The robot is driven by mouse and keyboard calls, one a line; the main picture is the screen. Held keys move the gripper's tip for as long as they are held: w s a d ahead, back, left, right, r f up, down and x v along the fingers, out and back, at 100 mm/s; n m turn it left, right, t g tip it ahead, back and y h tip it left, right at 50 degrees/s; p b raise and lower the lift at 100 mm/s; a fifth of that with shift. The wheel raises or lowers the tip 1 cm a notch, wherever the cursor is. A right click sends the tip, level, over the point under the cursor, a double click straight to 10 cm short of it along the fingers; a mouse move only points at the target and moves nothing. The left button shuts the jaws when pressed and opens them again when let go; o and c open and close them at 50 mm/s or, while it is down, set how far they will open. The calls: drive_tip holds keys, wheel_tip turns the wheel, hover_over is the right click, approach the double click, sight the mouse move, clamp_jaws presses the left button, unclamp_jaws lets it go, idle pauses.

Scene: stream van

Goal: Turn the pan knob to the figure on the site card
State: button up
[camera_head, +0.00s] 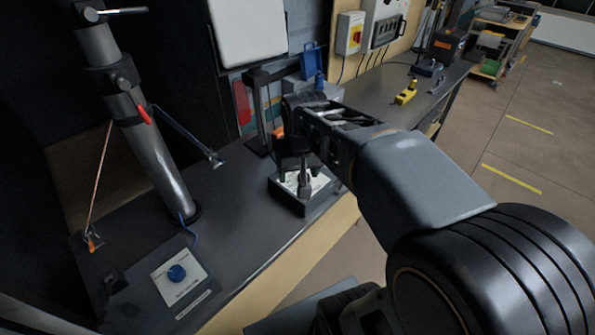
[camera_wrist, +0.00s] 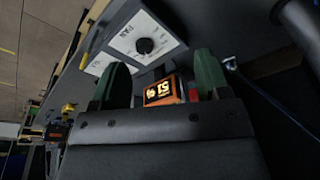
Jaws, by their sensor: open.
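A white panel (camera_wrist: 160,32) with a round black knob (camera_wrist: 145,45) and a dial scale shows in the upper part of the wrist view. Its large lettering looks like PAN, but the pointer setting is too small to read. My gripper (camera_wrist: 162,76) is open, with its two green fingers apart and nothing between them. In the head view my gripper (camera_head: 302,165) hangs over a black box with a white top (camera_head: 318,183) and hides part of it. I cannot make out a site card with a readable figure.
An orange-framed display (camera_wrist: 163,92) with lit digits shows between the fingers. A grey mast (camera_head: 150,140) stands on the bench (camera_head: 235,225). A yellow item (camera_head: 406,93) lies farther back.

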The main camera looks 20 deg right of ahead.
drive_tip(key=w+d+f+m+g+b, duration=0.25)
drive_tip(key=w+d, duration=0.45)
drive_tip(key=w, duration=0.4)
drive_tip(key=shift+m, duration=0.35)
wheel_tip(320, 180, down, 13)
drive_tip(key=shift+w+d+r, duration=0.15)
